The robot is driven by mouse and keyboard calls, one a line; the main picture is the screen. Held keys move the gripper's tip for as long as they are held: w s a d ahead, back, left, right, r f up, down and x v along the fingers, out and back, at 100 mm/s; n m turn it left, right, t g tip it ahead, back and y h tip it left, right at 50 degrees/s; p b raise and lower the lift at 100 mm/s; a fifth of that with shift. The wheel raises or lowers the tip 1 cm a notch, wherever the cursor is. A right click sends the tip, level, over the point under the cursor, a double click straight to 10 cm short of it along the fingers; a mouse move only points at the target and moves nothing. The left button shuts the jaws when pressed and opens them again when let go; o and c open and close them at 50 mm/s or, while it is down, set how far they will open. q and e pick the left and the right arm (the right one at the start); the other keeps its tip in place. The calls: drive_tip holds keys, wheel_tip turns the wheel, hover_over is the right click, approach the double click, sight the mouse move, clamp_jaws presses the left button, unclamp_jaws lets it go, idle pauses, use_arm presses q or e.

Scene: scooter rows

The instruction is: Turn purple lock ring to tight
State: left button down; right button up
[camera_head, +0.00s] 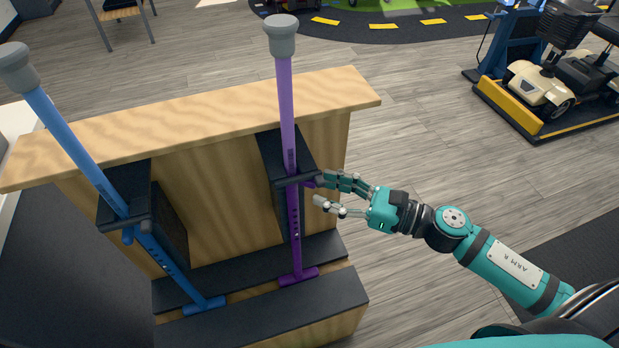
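A purple pole (287,105) with a grey rubber tip (281,36) at its top stands nearly upright in a black holder on the wooden stand. A small purple part (311,183), seemingly the lock ring or its tab, sticks out to the right where the pole passes the holder. Its marking and setting cannot be read. My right gripper (319,190) reaches in from the right, its fingers apart and pointing left. The upper fingertip is at the purple part; whether it touches cannot be told. The lower fingertip is just below. My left gripper is not in view.
A blue pole (75,145) with a grey tip stands tilted in another black holder at the left. The wooden stand (225,118) has a ledge behind the poles and black steps below. A cream scooter (539,87) is far right. Open floor lies right of the stand.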

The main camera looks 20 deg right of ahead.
sight(310, 186)
drive_tip(key=shift+p+x, duration=0.6)
drive_tip(key=shift+x, duration=1.65)
drive_tip(key=shift+d, duration=0.1)
clamp_jaws()
